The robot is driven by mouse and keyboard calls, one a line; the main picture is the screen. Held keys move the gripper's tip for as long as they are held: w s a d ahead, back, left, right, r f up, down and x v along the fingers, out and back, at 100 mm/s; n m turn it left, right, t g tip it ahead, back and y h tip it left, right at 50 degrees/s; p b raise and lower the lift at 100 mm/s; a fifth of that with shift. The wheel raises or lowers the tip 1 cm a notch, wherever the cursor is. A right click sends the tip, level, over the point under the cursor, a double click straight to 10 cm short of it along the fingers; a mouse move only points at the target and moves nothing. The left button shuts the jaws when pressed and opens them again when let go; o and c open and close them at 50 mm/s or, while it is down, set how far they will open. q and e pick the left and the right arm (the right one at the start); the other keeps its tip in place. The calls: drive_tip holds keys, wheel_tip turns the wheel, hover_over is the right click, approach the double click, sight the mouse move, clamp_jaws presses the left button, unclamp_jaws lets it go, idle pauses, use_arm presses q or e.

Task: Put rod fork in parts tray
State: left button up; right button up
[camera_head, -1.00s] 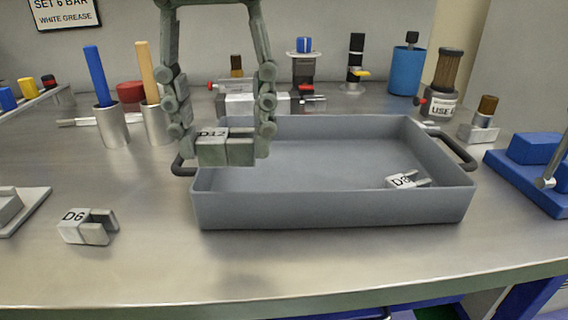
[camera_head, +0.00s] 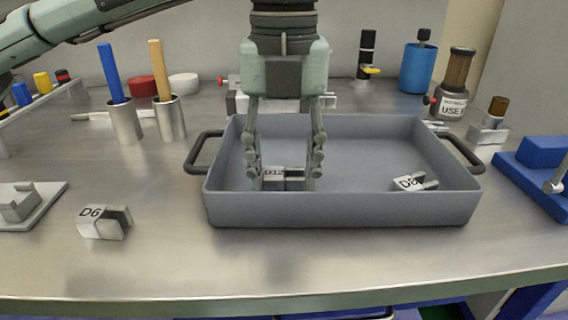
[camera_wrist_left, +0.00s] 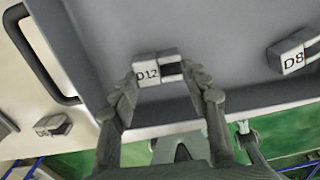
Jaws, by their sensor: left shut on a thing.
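The rod fork marked D12 (camera_head: 282,177) is a small grey metal block with a slot, held between the fingers of my left gripper (camera_head: 285,178). The gripper points down inside the left part of the grey parts tray (camera_head: 340,211), with the fork low near the floor; I cannot tell if it touches. In the left wrist view the fork (camera_wrist_left: 158,69) sits between both fingertips (camera_wrist_left: 160,85). Another fork, D8 (camera_head: 414,183), lies in the tray's right part. Fork D6 (camera_head: 104,222) lies on the table left of the tray. My right gripper is not in view.
Metal cups with a blue handle (camera_head: 108,72) and a wooden handle (camera_head: 159,68) stand behind the tray's left side. A blue fixture (camera_head: 538,170) is at the right. A pale plate (camera_head: 30,203) lies at far left. The table front is clear.

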use_arm(q)
drive_tip(key=shift+f, duration=0.1)
drive_tip(key=o, duration=1.2)
drive_tip(key=shift+c, duration=0.2)
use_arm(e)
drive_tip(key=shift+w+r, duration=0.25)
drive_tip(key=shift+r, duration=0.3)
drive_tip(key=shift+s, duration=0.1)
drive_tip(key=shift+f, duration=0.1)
